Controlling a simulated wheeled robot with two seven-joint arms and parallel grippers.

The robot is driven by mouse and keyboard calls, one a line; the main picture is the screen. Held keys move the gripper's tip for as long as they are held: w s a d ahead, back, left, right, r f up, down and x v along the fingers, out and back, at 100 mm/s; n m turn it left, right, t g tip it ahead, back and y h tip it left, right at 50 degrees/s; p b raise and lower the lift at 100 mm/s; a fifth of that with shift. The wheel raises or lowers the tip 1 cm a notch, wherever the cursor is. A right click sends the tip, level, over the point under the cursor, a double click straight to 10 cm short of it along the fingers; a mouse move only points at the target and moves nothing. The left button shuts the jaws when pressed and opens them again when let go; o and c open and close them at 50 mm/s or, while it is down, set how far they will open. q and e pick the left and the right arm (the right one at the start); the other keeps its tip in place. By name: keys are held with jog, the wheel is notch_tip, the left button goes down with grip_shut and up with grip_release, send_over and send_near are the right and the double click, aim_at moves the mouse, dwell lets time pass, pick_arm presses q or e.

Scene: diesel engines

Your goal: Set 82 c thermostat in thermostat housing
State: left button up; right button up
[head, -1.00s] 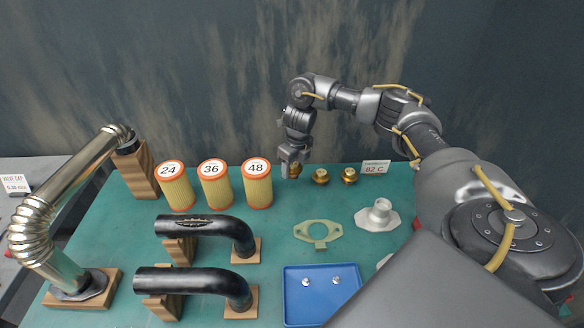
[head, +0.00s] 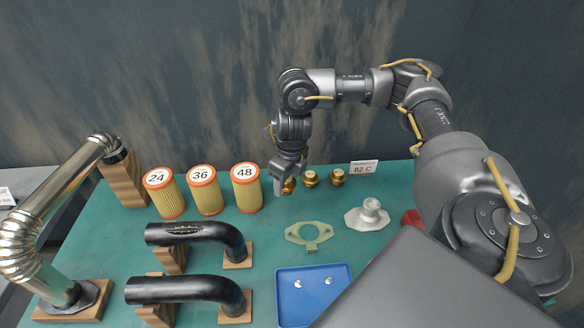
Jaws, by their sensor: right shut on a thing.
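Three brass thermostats stand in a row at the back of the green table. The left one (head: 290,186) is between the fingers of my right gripper (head: 284,187), which is shut on it and partly covers it. The middle thermostat (head: 310,178) and the right thermostat (head: 337,177) stand free beside it. A sign reading 82 C (head: 364,167) stands to their right. A pale flanged part (head: 369,214), which looks like the thermostat housing, sits on the table at the right, apart from the gripper. My left gripper is not in view.
A pale flat gasket (head: 309,234) lies in front of the thermostats. A blue tray (head: 313,317) with two small bolts is nearer. Filters marked 24 (head: 166,196), 36 (head: 206,194) and 48 (head: 247,191) stand at left, with black hoses (head: 190,288) and a metal pipe in front.

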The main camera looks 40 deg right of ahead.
jog(key=s+a+r+n+g+b, duration=0.2)
jog(key=a+n, duration=1.3)
jog(key=n, duration=0.8)
jog(key=shift+s+a+r+y, duration=0.2)
jog(key=shift+s+y, duration=0.1)
jog(key=shift+s, duration=0.2)
